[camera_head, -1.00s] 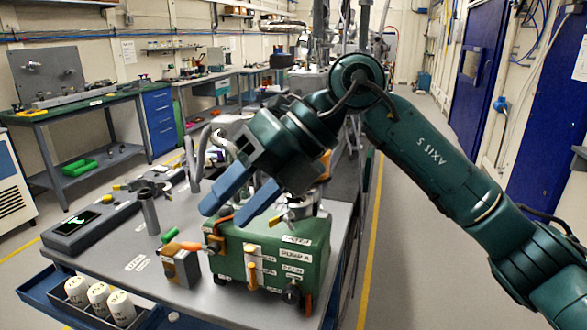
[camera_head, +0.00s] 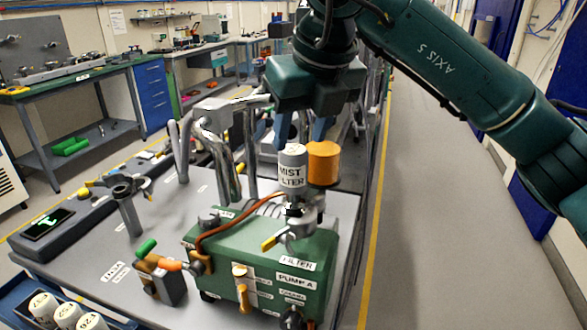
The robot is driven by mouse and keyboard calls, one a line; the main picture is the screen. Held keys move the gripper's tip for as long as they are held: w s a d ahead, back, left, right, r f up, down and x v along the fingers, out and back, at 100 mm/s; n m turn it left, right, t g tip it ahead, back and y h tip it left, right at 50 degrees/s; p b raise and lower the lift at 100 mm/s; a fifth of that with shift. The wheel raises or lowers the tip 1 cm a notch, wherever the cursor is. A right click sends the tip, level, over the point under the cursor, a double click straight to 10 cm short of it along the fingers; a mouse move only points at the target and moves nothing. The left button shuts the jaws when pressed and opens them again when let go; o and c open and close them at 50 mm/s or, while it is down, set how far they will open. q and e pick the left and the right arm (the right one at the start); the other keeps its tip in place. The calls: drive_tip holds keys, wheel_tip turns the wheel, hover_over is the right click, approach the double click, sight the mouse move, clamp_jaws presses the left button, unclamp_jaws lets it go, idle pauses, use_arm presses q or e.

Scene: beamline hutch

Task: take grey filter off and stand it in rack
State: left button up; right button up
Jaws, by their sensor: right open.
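The grey filter (camera_head: 292,170), a cylinder labelled "MIST FILTER", stands upright on a fitting above the green pump (camera_head: 290,262). An orange cylinder (camera_head: 323,165) is right beside it. No rack is clearly recognisable; a blue tray (camera_head: 112,318) holding white labelled cylinders (camera_head: 68,315) is at the bottom left. My left gripper is out of view.
The grey bench (camera_head: 90,272) carries a low unit with a green display (camera_head: 48,224), an upright grey post (camera_head: 130,212) and a small grey block (camera_head: 165,283). Curved metal pipes (camera_head: 222,150) rise close left of the gripper. The floor to the right is clear.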

sight(295, 151)
drive_tip(key=shift+p+x, duration=0.8)
drive_tip(key=shift+x, duration=2.2)
drive_tip(key=shift+w+a, duration=0.1)
drive_tip(key=c, duration=0.7)
drive_tip(key=shift+o, duration=0.2)
